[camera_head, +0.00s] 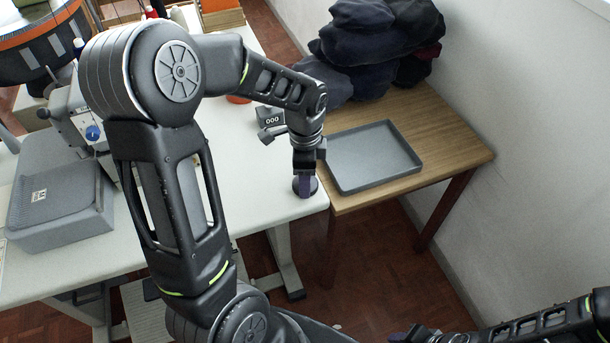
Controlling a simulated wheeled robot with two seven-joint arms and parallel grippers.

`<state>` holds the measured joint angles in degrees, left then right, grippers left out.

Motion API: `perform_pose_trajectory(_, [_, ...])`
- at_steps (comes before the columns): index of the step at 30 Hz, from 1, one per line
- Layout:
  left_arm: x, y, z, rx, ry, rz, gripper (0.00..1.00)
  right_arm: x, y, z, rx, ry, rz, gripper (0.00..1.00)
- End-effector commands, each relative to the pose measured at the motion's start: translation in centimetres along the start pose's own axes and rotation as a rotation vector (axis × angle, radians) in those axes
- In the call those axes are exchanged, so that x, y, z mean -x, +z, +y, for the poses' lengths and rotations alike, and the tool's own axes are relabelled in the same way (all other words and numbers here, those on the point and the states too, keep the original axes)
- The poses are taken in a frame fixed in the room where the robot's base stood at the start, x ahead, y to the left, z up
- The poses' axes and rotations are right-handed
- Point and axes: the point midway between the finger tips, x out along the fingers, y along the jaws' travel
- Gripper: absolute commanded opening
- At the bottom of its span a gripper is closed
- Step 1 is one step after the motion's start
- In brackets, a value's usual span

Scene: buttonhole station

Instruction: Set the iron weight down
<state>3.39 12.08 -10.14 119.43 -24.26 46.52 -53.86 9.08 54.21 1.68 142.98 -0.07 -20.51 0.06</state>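The iron weight (314,185) is a small dark round piece at the right front corner of the white table (262,208). The gripper looks shut on the weight. Whether the weight touches the table top or hangs just above it, I cannot tell. My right gripper (402,337) is at the bottom edge of the view, away from the tables and partly cut off; its opening cannot be made out.
An empty grey tray (372,181) lies on the wooden table (440,125) to the right, with dark folded cloth (375,35) behind it. A small dark box (270,118) marked 000 stands behind my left gripper. A grey machine or case (60,205) is at the left.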

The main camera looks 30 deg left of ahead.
Motion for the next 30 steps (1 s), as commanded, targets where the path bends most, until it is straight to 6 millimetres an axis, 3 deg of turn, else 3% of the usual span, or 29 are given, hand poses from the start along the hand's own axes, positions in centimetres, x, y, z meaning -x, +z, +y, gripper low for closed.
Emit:
perform_pose_trajectory(9, [-0.1, 0.0, 0.0, 0.000, 0.001, 0.000, 0.78, -0.1, 0.0, 0.0, 0.000, 0.000, 0.000, 0.36])
perform_pose_trajectory(20, [0.5, 0.0, 0.0, 0.000, -0.001, 0.000, 0.78, 0.2, 0.0, -0.1, 0.000, 0.000, 0.000, 0.36])
perform_pose_trajectory(26, [3.0, -0.1, -0.1, -0.001, -0.003, 0.002, 0.78, 0.1, 0.0, -0.1, 0.000, 0.000, 0.000, 0.36])
perform_pose_trajectory(30, [5.9, 0.0, -0.1, 0.000, -0.005, 0.002, 0.78, 0.2, 0.0, -0.1, 0.000, 0.000, 0.000, 0.36])
